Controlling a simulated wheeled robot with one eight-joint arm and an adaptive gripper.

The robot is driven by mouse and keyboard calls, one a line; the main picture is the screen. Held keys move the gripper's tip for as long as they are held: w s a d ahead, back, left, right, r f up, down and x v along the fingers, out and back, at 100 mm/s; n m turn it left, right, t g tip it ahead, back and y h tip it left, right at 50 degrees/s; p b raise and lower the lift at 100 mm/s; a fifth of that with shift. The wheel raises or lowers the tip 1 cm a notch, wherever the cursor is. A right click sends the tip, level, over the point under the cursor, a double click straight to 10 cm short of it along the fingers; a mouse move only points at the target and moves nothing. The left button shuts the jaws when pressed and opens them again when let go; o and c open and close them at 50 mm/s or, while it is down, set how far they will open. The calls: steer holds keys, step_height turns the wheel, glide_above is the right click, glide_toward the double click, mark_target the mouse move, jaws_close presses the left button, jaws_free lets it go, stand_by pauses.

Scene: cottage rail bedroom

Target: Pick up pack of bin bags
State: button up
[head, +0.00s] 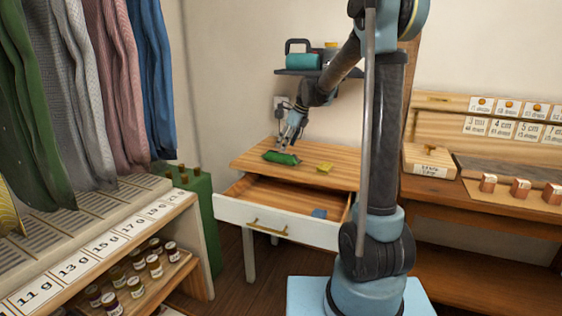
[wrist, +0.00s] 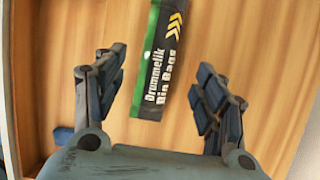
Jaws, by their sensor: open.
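The pack of bin bags (head: 281,158) is a dark green roll lying on the wooden desk top (head: 240,160), near its left end. In the wrist view the pack (wrist: 160,60) shows a black label reading "Drummelik Bin Bags", yellow chevrons and green edges. Its far end is cut off by the frame. My gripper (head: 292,140) is just above and behind the pack in the head view. In the wrist view my gripper (wrist: 162,82) is open, with one finger on each side of the pack's near end, and no finger visibly touching it.
The desk's drawer (head: 255,205) is pulled open below the pack, with a blue item (head: 319,213) inside. A dark shelf (head: 300,72) hangs above. A green container (head: 190,200) stands at the left.

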mark_target(283, 156)
steer(key=shift+s+d+x, duration=0.1)
steer(key=shift+d+x, duration=0.1)
steer(key=shift+x, duration=1.5)
steer(key=shift+s+d+x, duration=0.1)
steer(key=shift+d+x, duration=0.1)
steer(key=shift+x, duration=1.55)
steer(key=shift+f, duration=0.2)
steer(key=shift+c, duration=0.6)
steer(key=c, duration=1.2)
